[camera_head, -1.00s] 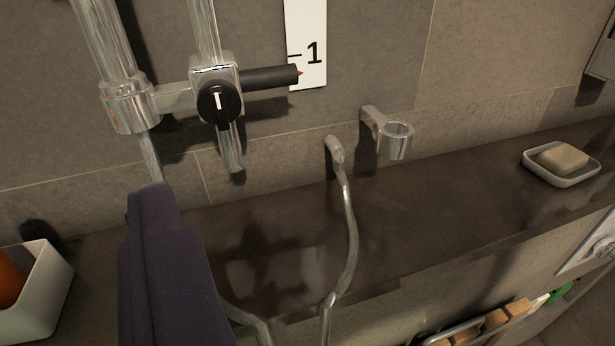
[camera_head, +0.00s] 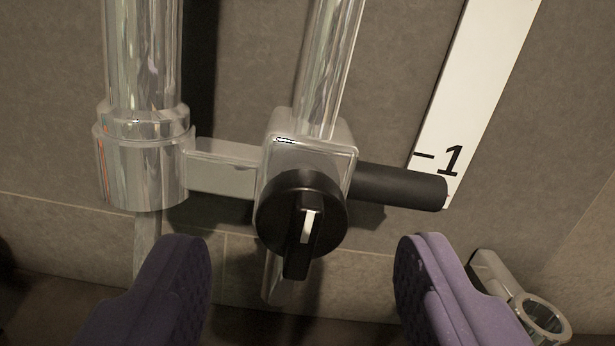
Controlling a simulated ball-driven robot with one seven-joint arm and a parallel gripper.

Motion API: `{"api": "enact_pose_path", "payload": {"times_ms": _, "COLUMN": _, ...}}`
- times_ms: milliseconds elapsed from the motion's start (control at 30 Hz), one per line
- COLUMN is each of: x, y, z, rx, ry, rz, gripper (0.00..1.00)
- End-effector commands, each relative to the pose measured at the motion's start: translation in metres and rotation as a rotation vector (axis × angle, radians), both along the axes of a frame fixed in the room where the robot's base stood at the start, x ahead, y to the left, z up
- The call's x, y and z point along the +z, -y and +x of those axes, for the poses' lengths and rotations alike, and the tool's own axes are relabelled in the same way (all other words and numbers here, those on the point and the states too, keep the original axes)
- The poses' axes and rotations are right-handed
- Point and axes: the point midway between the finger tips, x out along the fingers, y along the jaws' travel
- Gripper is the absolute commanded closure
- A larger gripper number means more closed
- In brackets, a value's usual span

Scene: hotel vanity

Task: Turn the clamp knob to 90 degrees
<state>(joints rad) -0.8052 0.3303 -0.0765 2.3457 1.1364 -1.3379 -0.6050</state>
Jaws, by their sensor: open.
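The clamp knob (camera_head: 272,212) is a round black dial with a raised bar across it and a white mark on the bar. The bar stands nearly upright in the picture, tilted slightly. The knob sits on the front of a chrome clamp block (camera_head: 310,150) on a thin chrome rod. My gripper (camera_head: 303,245) is open, with one purple finger to the left of the knob and one to the right. There is a clear gap on both sides, and neither finger appears to touch the knob.
A chrome arm (camera_head: 222,170) joins the block to a thick chrome pole (camera_head: 142,60) on the left. A black rod (camera_head: 400,187) sticks out right towards a white scale strip (camera_head: 480,80) marked 1. A chrome ring holder (camera_head: 540,318) is at lower right, behind the right finger.

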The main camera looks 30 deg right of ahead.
Motion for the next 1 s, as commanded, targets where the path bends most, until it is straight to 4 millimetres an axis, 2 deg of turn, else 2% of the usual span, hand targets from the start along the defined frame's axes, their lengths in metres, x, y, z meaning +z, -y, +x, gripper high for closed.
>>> {"api": "enact_pose_path", "payload": {"times_ms": 100, "x": -0.001, "y": 0.006, "z": 0.016, "rx": -0.001, "ry": 0.001, "rz": 0.001, "gripper": 0.39}}
{"api": "enact_pose_path", "payload": {"times_ms": 200, "x": -0.001, "y": 0.008, "z": 0.023, "rx": -0.001, "ry": 0.001, "rz": 0.000, "gripper": 0.39}}
{"api": "enact_pose_path", "payload": {"times_ms": 467, "x": 0.000, "y": 0.009, "z": 0.025, "rx": 0.001, "ry": 0.000, "rz": 0.000, "gripper": 0.39}}
{"api": "enact_pose_path", "payload": {"times_ms": 567, "x": 0.000, "y": 0.009, "z": 0.025, "rx": 0.001, "ry": 0.000, "rz": 0.000, "gripper": 0.57}}
{"api": "enact_pose_path", "payload": {"times_ms": 733, "x": 0.000, "y": 0.009, "z": 0.025, "rx": 0.001, "ry": 0.000, "rz": 0.000, "gripper": 0.95}}
{"api": "enact_pose_path", "payload": {"times_ms": 1000, "x": -0.001, "y": 0.009, "z": 0.025, "rx": 0.001, "ry": 0.009, "rz": 0.026, "gripper": 0.95}}
